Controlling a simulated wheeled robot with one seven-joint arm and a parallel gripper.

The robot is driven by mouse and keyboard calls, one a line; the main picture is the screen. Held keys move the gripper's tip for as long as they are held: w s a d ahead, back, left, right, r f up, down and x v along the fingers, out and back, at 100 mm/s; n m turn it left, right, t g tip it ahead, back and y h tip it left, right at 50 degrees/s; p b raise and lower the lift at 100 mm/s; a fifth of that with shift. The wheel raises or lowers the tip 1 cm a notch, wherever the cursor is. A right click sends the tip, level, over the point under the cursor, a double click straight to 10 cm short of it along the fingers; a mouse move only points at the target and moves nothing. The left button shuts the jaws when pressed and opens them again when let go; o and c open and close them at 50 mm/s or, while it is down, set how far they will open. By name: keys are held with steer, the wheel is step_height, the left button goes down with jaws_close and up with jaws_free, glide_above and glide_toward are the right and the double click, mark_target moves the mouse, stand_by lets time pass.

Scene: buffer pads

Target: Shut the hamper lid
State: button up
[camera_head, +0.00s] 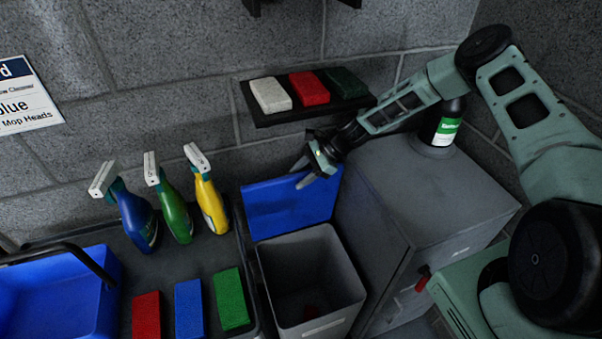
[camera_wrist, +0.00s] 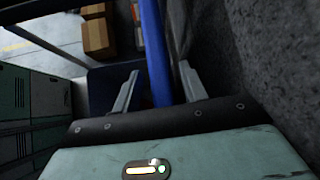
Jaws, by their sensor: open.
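The hamper (camera_head: 345,293) is a grey open-topped bin at the lower middle of the head view. A dark inside and a small red thing at its bottom show. Its blue lid (camera_head: 287,212) stands raised at the back, near the wall. My gripper (camera_head: 299,177) is open at the lid's upper edge. In the wrist view, the blue lid (camera_wrist: 154,50) shows edge-on as a strip between the two fingers of my gripper (camera_wrist: 160,70). Whether a finger touches the lid cannot be told.
A grey cabinet (camera_head: 440,192) with a bottle (camera_head: 447,128) stands right of the hamper. A wall shelf (camera_head: 263,119) with pads hangs above. Left is a dark cart (camera_head: 206,257) with three spray bottles, red, blue and green pads, and a blue bucket (camera_head: 60,290).

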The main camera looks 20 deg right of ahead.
jaws_close()
steer(key=s+f+n+t+b, duration=0.1)
steer(key=s+f+b, duration=0.1)
steer(key=s, duration=0.6)
steer(key=s+f+n+t+b, duration=0.1)
steer(key=s+f+t+b, duration=0.1)
steer(key=s, duration=0.6)
steer(key=shift+s+f+t+b, duration=0.2)
steer(key=shift+f+t+b, duration=0.1)
steer(key=shift+f+b, duration=0.75)
steer(key=shift+d+f, duration=0.1)
steer(key=shift+f, duration=0.1)
jaws_free()
steer(key=shift+r+p, duration=0.15)
steer(key=shift+p, duration=0.15)
